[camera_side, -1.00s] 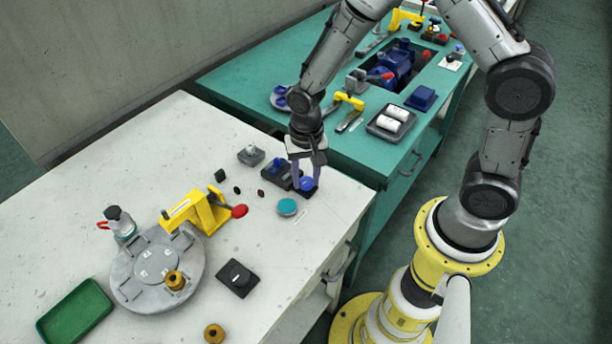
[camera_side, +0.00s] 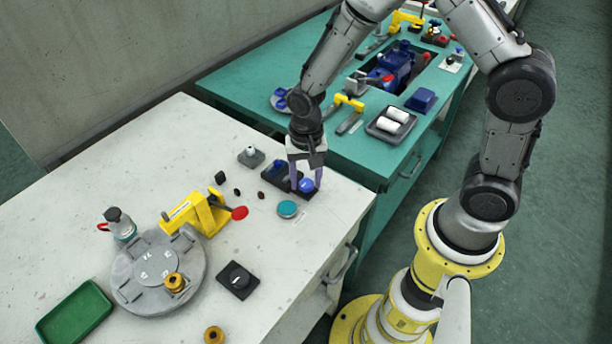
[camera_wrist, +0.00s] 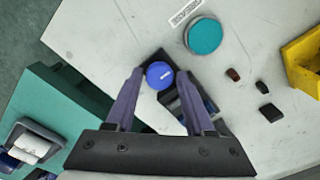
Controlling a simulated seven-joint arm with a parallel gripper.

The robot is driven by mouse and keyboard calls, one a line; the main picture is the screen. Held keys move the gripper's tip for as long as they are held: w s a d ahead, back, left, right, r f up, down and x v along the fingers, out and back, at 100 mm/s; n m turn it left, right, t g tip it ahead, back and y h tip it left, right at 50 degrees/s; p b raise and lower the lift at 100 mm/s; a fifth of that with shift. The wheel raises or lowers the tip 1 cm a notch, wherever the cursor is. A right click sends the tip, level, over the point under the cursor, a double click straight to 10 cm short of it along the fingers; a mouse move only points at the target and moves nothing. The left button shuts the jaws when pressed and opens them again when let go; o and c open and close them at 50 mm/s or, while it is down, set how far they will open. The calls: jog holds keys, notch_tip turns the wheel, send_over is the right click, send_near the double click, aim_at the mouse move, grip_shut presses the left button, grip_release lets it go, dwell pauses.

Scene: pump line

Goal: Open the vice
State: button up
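I cannot tell for sure which fixture is the vice. My gripper (camera_side: 306,183) points down at a low dark fixture with a round blue knob (camera_side: 307,185) near the right edge of the pale table. In the wrist view the blue knob (camera_wrist: 159,74), with a small white mark, lies between the two purple fingertips (camera_wrist: 159,76). The fingers are spread about as wide as the knob; whether they touch it is unclear. A second blue part (camera_wrist: 207,103) of the dark fixture is partly hidden behind the right finger.
A teal disc (camera_side: 287,209) lies just in front. A grey block (camera_side: 251,157) and small dark pieces are to the left. A yellow clamp (camera_side: 196,213) with a red tip stands by a round grey plate (camera_side: 128,286). The green bench (camera_side: 245,85) adjoins behind.

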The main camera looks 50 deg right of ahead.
notch_tip(320, 180, up, 14)
dwell(0.6)
notch_tip(320, 180, up, 6)
jog(key=t, duration=0.2)
send_over(306, 182)
jog(key=s+d, duration=0.1)
jog(key=s+d+r+t, duration=0.2)
jog(key=s+r, duration=0.3)
jog(key=s+d+n+t, duration=0.1)
jog(key=s+n, duration=0.8)
jog(key=s, duration=0.2)
jog(key=shift+s+d+f+t, duration=0.15)
jog(key=shift+s+f+t, duration=0.15)
jog(key=shift+s+f, duration=0.05)
